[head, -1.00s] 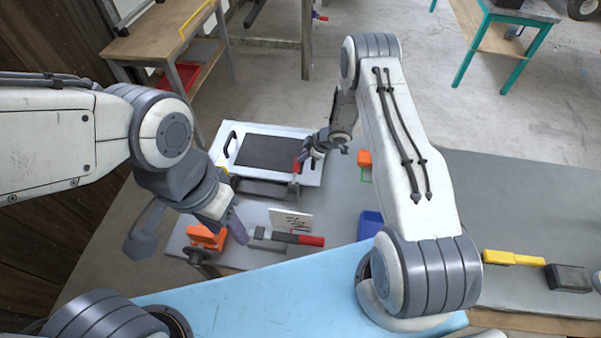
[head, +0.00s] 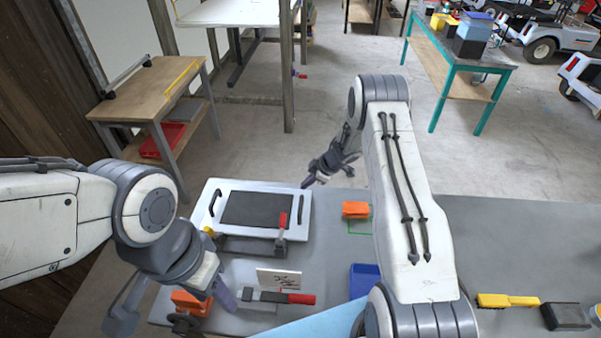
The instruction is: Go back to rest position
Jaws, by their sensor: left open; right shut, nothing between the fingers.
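My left gripper (head: 172,303) hangs at the lower left, above the near left corner of the grey table (head: 338,262). Its fingers are spread and nothing shows between them. My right gripper (head: 307,183) is shut and empty, at the far edge of the table near the right corner of the white tray (head: 205,205). The tray has a dark panel and two black handles. My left wrist overlaps the orange block (head: 190,306) in the view.
A red-handled lever (head: 282,223) stands by the tray. An orange block (head: 356,210), a blue bin (head: 364,280), a small card (head: 279,279), a red-handled tool (head: 290,298) and a yellow-handled brush (head: 505,300) lie on the table. A wooden bench (head: 150,88) stands behind left.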

